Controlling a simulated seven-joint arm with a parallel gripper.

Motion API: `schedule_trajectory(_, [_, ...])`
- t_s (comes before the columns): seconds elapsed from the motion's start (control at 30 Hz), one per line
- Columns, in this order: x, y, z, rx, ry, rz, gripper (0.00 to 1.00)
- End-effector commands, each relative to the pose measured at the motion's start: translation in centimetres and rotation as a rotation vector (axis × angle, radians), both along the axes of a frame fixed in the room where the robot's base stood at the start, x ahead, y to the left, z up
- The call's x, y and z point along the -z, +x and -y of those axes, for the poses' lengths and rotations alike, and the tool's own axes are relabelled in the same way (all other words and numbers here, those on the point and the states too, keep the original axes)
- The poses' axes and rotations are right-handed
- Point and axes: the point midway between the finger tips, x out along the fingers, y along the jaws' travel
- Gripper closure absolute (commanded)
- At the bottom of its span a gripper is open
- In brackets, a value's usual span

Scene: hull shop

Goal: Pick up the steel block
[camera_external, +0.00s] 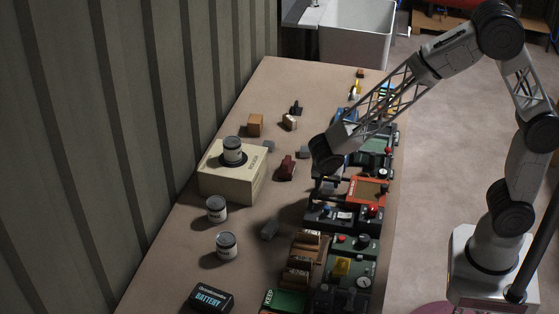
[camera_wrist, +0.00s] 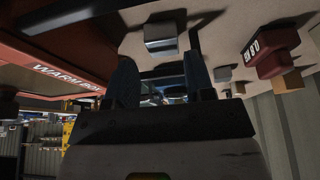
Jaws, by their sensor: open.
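A small grey metal-looking block (camera_wrist: 160,38) rests on the tan bench top in the wrist view, beyond my fingertips. In the outside view, a small grey block (camera_external: 303,152) lies just left of my wrist, likely the same one. In the outside view the fingers are mostly hidden behind my wrist and the bench equipment.
The orange-red "WARM BOX" (camera_wrist: 55,70) is close on the left. Consoles line the bench's right side. A cream box (camera_external: 230,181), cans and a battery (camera_external: 211,297) stand left.

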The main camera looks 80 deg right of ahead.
Motion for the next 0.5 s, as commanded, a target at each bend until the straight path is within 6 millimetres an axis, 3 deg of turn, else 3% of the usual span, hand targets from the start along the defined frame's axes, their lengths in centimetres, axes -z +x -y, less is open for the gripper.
schedule_trajectory(0.5, [1.05,0.03,0.33,-0.001,0.000,-0.002,0.51])
